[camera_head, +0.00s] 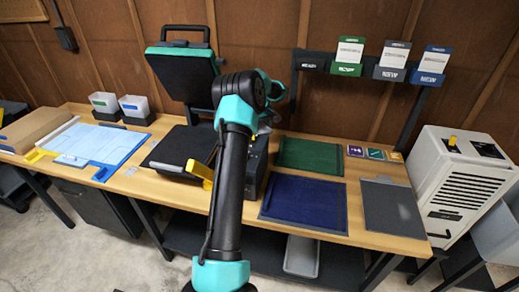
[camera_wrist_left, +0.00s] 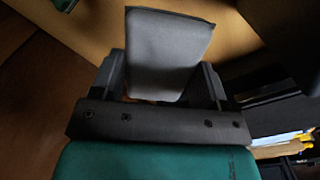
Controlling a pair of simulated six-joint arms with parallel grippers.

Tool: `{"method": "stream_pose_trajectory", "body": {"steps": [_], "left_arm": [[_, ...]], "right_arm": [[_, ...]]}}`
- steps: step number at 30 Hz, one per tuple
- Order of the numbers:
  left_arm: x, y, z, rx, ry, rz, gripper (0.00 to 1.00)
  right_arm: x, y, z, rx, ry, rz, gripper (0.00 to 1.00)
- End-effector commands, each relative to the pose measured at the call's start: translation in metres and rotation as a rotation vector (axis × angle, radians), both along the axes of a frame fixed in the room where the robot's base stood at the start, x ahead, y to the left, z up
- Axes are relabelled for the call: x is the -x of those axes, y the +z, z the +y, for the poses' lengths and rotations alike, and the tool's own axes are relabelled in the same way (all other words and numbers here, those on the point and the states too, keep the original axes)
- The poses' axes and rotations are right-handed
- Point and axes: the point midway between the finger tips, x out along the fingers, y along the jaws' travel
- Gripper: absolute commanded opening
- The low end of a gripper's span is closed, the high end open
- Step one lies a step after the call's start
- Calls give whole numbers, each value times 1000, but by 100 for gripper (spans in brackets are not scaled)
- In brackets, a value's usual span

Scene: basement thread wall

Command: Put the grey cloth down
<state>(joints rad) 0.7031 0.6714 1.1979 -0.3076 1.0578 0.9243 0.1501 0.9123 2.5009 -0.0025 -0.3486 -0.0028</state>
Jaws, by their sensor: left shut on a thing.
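The grey cloth (camera_wrist_left: 168,48) is a flat, pale grey piece with a dark edge. It stands up between the two dark fingers of my left gripper (camera_wrist_left: 160,80) in the left wrist view, and the gripper is shut on it. In the head view my arm crosses the middle of the bench and hides the gripper's fingers and the cloth. My right gripper is in neither view. A flat dark grey mat (camera_head: 393,206) lies on the right of the wooden bench (camera_head: 352,168), apart from my arm.
A blue mat (camera_head: 304,203) and a green mat (camera_head: 311,156) lie right of my arm. A white slatted machine (camera_head: 461,180) stands at the bench's right end. A black press with raised lid (camera_head: 182,72) is behind my arm. Blue sheets (camera_head: 97,144) lie left.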

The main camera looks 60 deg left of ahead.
Motion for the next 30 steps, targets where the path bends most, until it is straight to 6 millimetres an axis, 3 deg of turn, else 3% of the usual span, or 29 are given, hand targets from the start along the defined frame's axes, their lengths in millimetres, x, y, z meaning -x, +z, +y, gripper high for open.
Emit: {"method": "stream_pose_trajectory", "body": {"steps": [14,24,30], "left_arm": [[5,-3,5,0,18,1,49],[5,-54,5,1,18,2,49],[5,-62,5,-1,18,0,49]], "right_arm": [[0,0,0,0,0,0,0],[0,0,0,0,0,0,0],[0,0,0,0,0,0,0]]}}
